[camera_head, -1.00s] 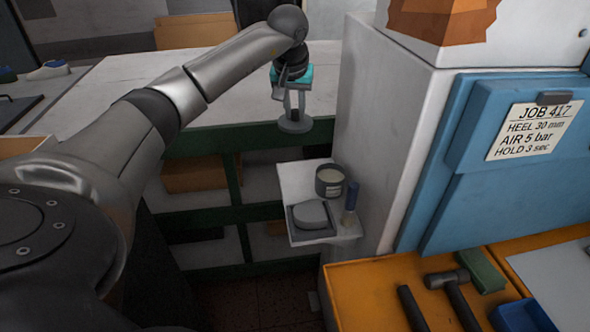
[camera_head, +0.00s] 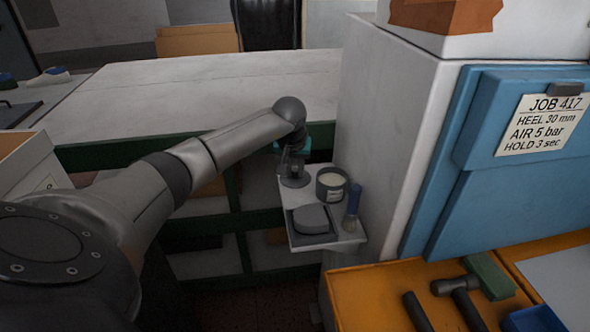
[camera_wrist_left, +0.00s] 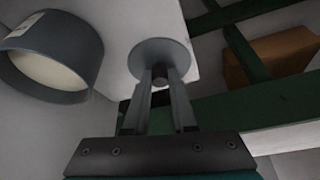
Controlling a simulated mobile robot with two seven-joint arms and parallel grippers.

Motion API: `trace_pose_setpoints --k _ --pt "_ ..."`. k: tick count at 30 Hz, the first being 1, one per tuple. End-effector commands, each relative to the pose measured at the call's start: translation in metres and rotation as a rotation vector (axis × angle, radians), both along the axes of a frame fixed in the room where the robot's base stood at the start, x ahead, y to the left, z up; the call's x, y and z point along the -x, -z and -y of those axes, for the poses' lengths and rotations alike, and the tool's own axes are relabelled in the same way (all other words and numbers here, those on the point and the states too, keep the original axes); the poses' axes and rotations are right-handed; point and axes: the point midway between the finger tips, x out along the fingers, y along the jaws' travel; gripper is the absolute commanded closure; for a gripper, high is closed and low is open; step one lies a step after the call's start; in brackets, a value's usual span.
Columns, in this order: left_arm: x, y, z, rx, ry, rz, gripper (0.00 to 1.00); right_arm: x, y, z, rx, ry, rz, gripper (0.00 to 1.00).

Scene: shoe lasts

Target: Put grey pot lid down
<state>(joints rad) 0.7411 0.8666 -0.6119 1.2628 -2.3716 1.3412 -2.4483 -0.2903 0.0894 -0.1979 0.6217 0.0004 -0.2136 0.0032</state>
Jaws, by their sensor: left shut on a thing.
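The grey pot lid (camera_head: 295,181) is a flat round disc with a knob. My left gripper (camera_head: 293,165) is shut on the knob and holds the lid level at the back left corner of a small white shelf (camera_head: 347,240). In the left wrist view my gripper's fingers (camera_wrist_left: 160,85) close on the knob of the lid (camera_wrist_left: 160,53). I cannot tell whether the lid touches the shelf. The open grey pot (camera_head: 331,184), with a cream filling, stands right beside the lid; it also shows in the left wrist view (camera_wrist_left: 85,50). My right gripper is not in view.
On the shelf are a grey block (camera_head: 312,219) in a dark tray and a blue-handled brush (camera_head: 352,208). A white cabinet (camera_head: 385,140) stands to the right. A white-topped bench (camera_head: 200,95) with a green frame is behind. An orange bench (camera_head: 375,295) with hammers is in front.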

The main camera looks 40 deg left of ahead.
Motion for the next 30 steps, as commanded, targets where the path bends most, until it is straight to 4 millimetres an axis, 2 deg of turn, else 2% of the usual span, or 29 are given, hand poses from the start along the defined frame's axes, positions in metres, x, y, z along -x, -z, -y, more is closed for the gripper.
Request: trace_pose_setpoints --k 9,10,18,26,30 --pt "0.0 0.002 -0.001 -0.001 -0.001 0.002 1.0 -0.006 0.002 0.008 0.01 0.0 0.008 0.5" --pt "0.0 0.001 -0.001 -0.001 -0.001 0.002 0.73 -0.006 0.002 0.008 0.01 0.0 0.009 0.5" --pt "0.0 0.001 -0.001 -0.001 -0.001 0.002 0.45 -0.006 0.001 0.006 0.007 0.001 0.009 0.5" --pt "0.0 -0.001 0.0 -0.001 -0.001 0.002 0.45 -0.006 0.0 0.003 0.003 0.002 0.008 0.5" --pt "0.002 -0.012 0.0 -0.003 0.001 0.005 0.45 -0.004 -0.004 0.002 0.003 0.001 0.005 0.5"
